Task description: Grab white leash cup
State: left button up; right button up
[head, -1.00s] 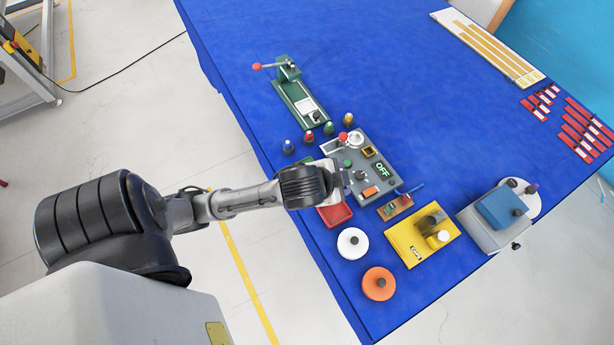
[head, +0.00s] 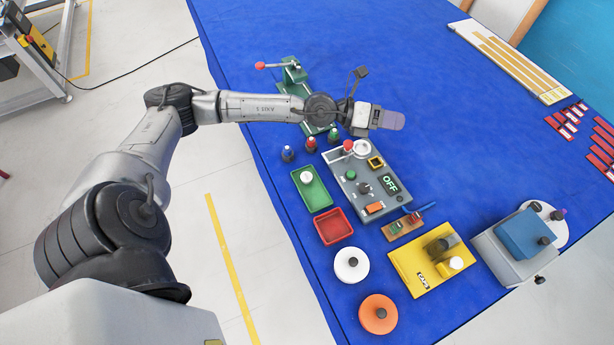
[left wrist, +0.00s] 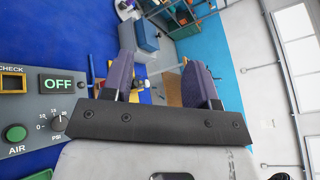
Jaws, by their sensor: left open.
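A white round disc with a dark knob (head: 351,265) lies on the blue table near its left edge; it looks like the white leash cup. An orange disc (head: 378,314) of similar shape lies nearer. My left gripper (head: 396,121) is raised beyond the grey control box (head: 366,184), well away from the white disc. In the left wrist view, its two purple fingers stand apart with nothing between them (left wrist: 160,82). The white disc is not seen in that view. My right gripper is not in view.
A red tray (head: 333,226) and green tray (head: 311,189) lie beyond the white disc. A yellow board (head: 412,268) with a white-topped cylinder is right of it. A green lever stand (head: 292,72) is farther back. The blue table's far middle is clear.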

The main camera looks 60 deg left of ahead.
pick_arm(q)
notch_tip(320, 180, down, 8)
jog(key=s+a+m+g+y, duration=0.2)
jog(key=g, duration=0.3)
jog(key=g+y, duration=0.7)
jog(key=g, duration=0.3)
send_over(307, 176)
jog(key=shift+n, duration=0.4)
jog(key=f, duration=1.6)
jog(key=shift+w+d+f+p, duration=0.1)
jog(key=shift+d+f+p, duration=0.1)
jog(key=shift+p, duration=0.1)
jog(key=shift+a+f+p, duration=0.15)
jog(key=shift+f+p, duration=0.25)
jog(key=shift+f, duration=2.3)
jog(key=c, duration=0.7)
